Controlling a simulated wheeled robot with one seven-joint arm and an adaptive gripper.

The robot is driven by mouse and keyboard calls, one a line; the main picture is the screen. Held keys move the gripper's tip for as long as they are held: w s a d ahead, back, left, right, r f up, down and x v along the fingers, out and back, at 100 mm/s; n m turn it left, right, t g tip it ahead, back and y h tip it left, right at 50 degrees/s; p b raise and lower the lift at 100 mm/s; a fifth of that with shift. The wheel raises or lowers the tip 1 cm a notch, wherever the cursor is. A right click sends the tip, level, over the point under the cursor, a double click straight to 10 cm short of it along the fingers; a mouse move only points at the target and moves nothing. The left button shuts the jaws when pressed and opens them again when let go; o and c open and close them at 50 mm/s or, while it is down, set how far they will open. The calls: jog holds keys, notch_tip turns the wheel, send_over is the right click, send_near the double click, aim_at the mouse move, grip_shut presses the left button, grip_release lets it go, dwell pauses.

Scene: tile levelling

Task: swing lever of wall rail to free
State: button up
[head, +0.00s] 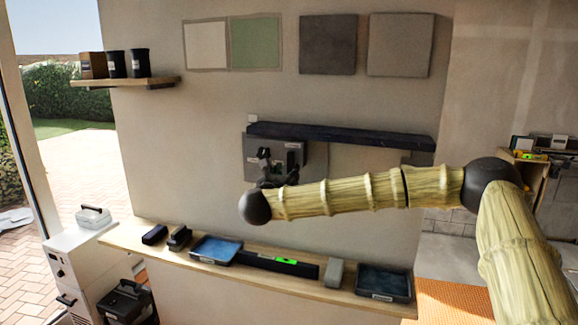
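The wall rail (375,138) is a long dark bar fixed level across the middle of the wall. My gripper (268,158) is dark and small in the view, in front of the plate's left part, just below the rail. I cannot tell whether its fingers are open or touch anything. A separate lever cannot be made out; it may be hidden behind my gripper and wrist.
A wooden ledge (331,295) below holds blue trays (384,283), a level with a green vial (286,261) and small blocks. A shelf (125,82) with dark cups is at upper left. Sample tiles (400,45) hang above the rail. The wall between rail and ledge is mostly clear.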

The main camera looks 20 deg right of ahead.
aim_at(291, 165)
jog(key=shift+p+x, duration=0.45)
jog(key=shift+x, duration=1)
grip_shut()
